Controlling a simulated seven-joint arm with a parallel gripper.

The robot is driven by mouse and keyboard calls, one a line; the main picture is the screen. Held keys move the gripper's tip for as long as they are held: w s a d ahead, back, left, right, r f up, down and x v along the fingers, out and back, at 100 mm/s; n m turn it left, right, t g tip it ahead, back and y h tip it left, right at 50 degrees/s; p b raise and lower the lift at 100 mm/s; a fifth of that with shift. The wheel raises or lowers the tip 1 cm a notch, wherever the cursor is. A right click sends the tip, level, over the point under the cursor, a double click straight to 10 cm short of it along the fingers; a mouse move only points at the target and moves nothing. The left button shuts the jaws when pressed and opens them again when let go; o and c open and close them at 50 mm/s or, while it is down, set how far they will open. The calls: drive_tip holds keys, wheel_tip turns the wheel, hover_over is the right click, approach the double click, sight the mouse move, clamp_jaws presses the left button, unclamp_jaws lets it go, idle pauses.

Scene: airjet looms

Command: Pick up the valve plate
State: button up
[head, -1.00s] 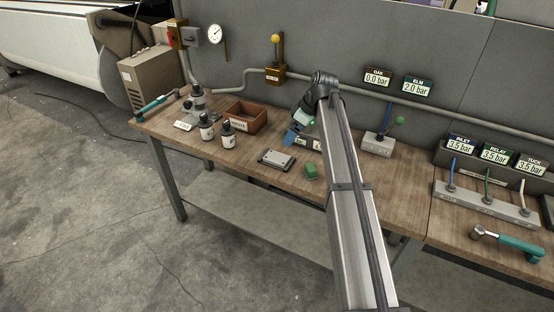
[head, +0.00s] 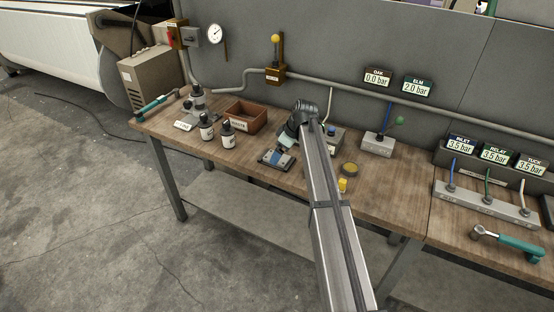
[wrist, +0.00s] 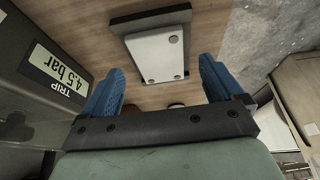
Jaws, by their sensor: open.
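The valve plate, a pale silver rectangle with small round holes in its corners, lies on a dark block on the bench; it shows in the wrist view (wrist: 157,54) and, partly covered, in the head view (head: 268,156). I cannot tell the exact height gap.
A grey box labelled TRIP 4.5 bar (wrist: 50,75) stands close beside one finger in the wrist view. In the head view, a brown open tray (head: 246,117) and two dark bottles (head: 227,134) stand left of my gripper. A round tin (head: 349,169) and a yellow piece (head: 342,185) lie right of my arm.

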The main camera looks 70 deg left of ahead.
drive_tip(key=shift+x, duration=1.15)
drive_tip(key=c, duration=1.2)
drive_tip(key=shift+c, duration=0.5)
drive_tip(key=shift+r, duration=0.1)
